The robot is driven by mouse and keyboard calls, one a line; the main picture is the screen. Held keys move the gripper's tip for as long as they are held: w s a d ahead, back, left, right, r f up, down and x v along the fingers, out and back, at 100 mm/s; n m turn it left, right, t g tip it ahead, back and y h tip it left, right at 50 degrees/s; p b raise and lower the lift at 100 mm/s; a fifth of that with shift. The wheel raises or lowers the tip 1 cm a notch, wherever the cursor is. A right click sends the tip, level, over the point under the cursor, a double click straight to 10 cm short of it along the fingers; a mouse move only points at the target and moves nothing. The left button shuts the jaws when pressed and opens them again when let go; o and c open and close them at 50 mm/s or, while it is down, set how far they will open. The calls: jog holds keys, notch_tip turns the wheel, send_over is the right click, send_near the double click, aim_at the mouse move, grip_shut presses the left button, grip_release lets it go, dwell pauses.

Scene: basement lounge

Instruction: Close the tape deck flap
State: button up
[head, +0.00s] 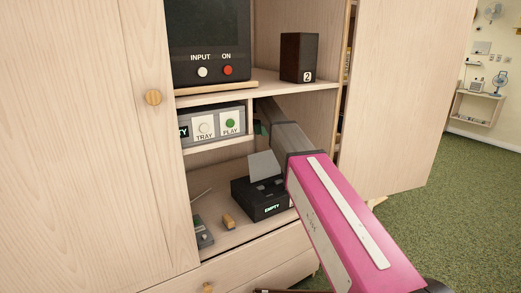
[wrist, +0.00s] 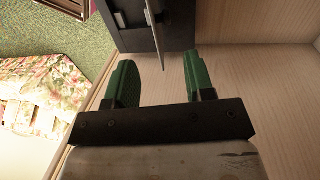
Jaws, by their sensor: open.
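The tape deck (head: 262,203) is a black box with a lit EMPTY label, on the lower shelf of the cabinet. Its grey flap (head: 263,166) stands raised and tilted above the deck's top. In the wrist view the deck (wrist: 173,37) is at the top, and the flap (wrist: 152,22) shows nearly edge-on. My gripper (wrist: 158,58) is open, with green fingers on either side of the flap's end in the picture; I cannot tell if they touch it. In the head view my arm hides most of the gripper, and only a bit of green (head: 260,128) shows.
A unit with TRAY and PLAY buttons (head: 213,125) is on the shelf above left. A speaker marked 2 (head: 298,57) stands higher up. A small wooden peg (head: 229,221) and a grey device (head: 203,233) lie left of the deck. The right cabinet door (head: 405,100) stands open.

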send_over(264, 164)
jog(key=w, duration=0.3)
jog(key=f, duration=0.6)
jog(key=a+f, duration=0.1)
jog(key=f, duration=0.3)
jog(key=shift+s, duration=0.2)
grip_shut()
